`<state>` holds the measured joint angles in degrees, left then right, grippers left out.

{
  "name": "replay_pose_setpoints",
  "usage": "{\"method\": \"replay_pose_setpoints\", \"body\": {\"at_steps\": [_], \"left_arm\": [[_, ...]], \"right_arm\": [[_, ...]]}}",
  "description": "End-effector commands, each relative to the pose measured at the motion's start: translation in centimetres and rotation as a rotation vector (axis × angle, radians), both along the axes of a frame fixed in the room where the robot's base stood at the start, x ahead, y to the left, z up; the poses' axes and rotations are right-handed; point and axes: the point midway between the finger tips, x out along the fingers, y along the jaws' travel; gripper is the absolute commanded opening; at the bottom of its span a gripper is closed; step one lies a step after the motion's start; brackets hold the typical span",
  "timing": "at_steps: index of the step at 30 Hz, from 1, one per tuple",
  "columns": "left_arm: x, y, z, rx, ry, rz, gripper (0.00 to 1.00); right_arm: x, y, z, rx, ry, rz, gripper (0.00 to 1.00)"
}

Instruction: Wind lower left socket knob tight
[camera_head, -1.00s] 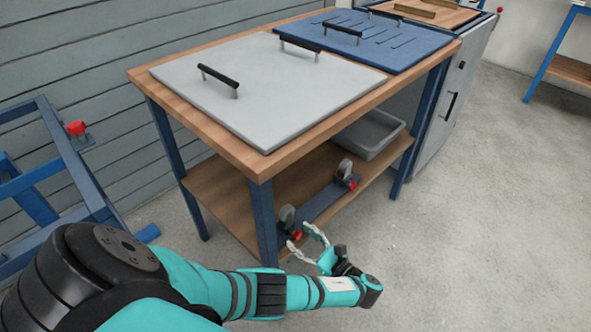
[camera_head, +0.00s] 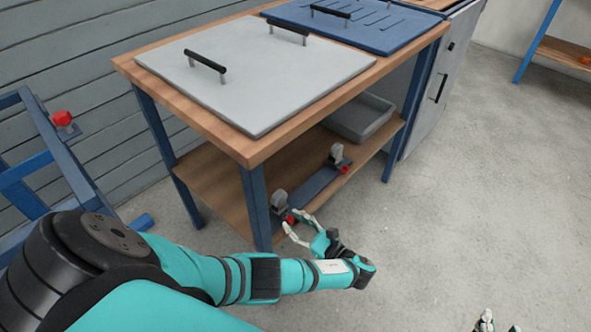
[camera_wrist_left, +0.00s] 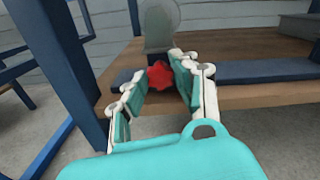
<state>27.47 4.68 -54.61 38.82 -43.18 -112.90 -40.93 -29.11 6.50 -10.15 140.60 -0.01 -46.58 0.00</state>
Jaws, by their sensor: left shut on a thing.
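The lower left socket is a grey upright clamp (camera_head: 279,199) at the near end of a blue bar (camera_head: 312,190) on the bench's lower shelf. Its red star-shaped knob (camera_wrist_left: 159,75) faces me in the left wrist view and also shows small in the head view (camera_head: 291,218). My left gripper (camera_head: 297,223) reaches in from the front with its fingertips on either side of this knob, shut on it. The fingers partly cover the knob's sides. My right gripper (camera_head: 501,325) shows only two fingertips at the bottom edge, apart, with nothing visible between them.
A second socket (camera_head: 337,153) with a red knob (camera_head: 345,169) stands at the bar's far end. A grey bin (camera_head: 362,122) sits behind it. The bench leg (camera_head: 255,207) is close left of my left gripper. Open floor lies to the right.

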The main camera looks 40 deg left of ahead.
Motion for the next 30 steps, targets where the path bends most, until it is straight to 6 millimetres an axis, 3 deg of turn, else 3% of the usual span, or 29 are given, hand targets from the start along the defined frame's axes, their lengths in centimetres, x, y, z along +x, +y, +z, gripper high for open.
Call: {"method": "replay_pose_setpoints", "body": {"at_steps": [14,30], "left_arm": [[-0.1,0.1,0.0,-0.024,-0.316,0.001,0.0],[-0.1,0.1,0.0,-0.043,-0.566,0.001,0.0]], "right_arm": [[-1.0,-0.6,-1.4,-0.02,0.086,-0.01,0.4],[-0.8,-0.4,-1.0,-0.016,0.065,-0.007,0.4]]}}
